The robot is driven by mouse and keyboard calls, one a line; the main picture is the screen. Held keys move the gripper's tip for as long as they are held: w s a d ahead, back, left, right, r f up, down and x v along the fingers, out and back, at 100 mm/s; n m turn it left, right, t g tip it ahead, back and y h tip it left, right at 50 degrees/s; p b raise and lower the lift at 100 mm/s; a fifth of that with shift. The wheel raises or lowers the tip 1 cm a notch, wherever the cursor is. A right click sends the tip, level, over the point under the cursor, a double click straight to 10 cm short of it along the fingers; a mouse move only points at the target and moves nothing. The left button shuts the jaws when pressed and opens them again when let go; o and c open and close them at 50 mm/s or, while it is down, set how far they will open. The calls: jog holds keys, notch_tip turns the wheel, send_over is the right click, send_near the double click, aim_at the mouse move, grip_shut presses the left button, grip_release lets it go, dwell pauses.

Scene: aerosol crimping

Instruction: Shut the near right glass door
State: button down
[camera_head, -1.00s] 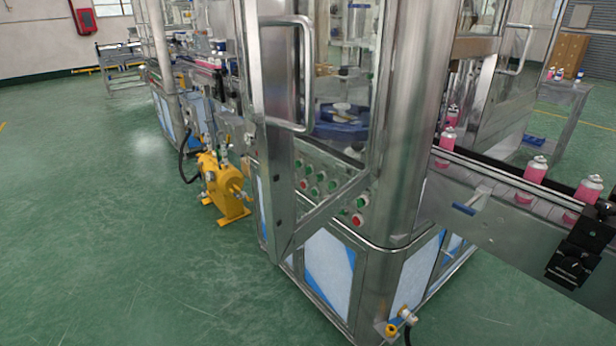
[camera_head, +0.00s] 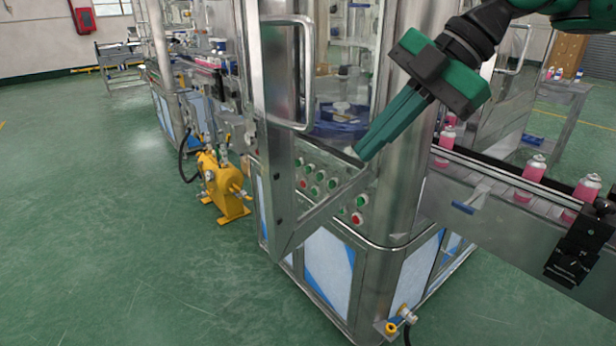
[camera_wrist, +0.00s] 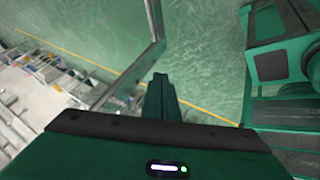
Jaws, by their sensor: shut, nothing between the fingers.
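In the wrist view the fingers (camera_wrist: 160,90) point toward a steel frame corner (camera_wrist: 155,44), apparently the door's.
A conveyor (camera_head: 480,185) with pink cans runs out at the right, with a black device (camera_head: 575,255) on it. Push buttons (camera_head: 318,180) sit behind the door. A yellow pump (camera_head: 222,190) stands at the left. The green floor (camera_head: 120,230) at the left is clear.

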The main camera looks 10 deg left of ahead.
jog(key=s+a+n, duration=0.1)
send_near(284, 202)
notch_tip(284, 202, down, 3)
jog(key=s+d, duration=0.1)
jog(key=s, duration=0.1)
jog(key=shift+w+a+f, duration=0.1)
jog(key=shift+w+a, duration=0.35)
jog(key=shift+a, duration=0.4)
jog(key=shift+w+a+f, duration=0.1)
jog(key=shift+w+a, duration=0.4)
jog(key=shift+a, duration=0.4)
